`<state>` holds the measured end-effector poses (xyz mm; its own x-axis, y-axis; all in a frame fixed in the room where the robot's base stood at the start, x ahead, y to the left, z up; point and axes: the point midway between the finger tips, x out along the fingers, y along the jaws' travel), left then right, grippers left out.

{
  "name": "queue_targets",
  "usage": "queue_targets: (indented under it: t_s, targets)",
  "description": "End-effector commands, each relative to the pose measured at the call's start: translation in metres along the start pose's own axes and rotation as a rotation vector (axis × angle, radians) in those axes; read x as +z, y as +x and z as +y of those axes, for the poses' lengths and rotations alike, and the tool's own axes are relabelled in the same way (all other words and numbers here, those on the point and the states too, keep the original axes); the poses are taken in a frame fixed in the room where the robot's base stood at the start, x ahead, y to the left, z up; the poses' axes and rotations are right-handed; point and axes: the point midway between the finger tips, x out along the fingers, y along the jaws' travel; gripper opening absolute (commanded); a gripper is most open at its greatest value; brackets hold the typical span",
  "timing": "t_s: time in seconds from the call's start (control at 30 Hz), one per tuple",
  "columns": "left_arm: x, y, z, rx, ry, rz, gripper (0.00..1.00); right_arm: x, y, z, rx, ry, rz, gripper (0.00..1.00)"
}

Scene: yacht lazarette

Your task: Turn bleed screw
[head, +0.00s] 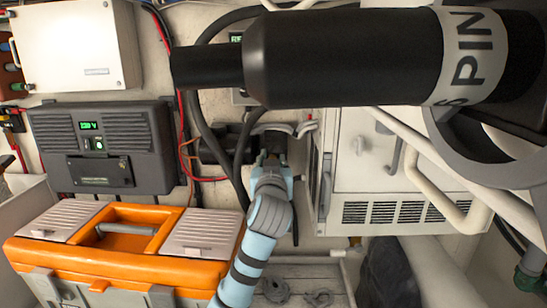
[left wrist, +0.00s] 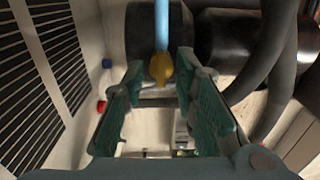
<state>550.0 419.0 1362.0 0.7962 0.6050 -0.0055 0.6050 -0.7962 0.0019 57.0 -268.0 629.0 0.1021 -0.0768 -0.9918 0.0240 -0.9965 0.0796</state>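A small brass-yellow fitting (left wrist: 160,68) at the end of a light blue rod or tube (left wrist: 161,25) shows at the top middle of the left wrist view. It may be the bleed screw; I cannot tell for sure. My left gripper (left wrist: 160,84) is open, its two green-padded fingers on either side of the fitting, with visible gaps. In the head view my left gripper (head: 270,158) is at the dark cylindrical unit (head: 216,150) on the back wall, and hides the fitting. My right gripper is not in view.
Dark hoses (left wrist: 270,65) run close on the right of my left gripper. A white vented cabinet (head: 400,170) stands to the right. An orange toolbox (head: 125,250) stands at the lower left. A small red part (left wrist: 101,106) is left of the fingers. A black cylinder (head: 345,55) crosses the upper right.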

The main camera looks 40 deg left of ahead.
Motion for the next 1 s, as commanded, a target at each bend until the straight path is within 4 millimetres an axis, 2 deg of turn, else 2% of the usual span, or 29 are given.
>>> queue_targets:
  t_s: [0.33,0.5,1.0]
  targets:
    - [0.0003,0.0060,-0.0003,0.000,0.000,0.000,0.27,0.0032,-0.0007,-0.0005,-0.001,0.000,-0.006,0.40]
    - [0.0004,0.0058,-0.0001,0.000,0.001,0.000,0.00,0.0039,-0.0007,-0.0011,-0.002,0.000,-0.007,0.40]
    - [0.0008,0.0057,0.0011,0.000,0.072,-0.001,0.00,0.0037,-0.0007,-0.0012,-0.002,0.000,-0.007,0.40]
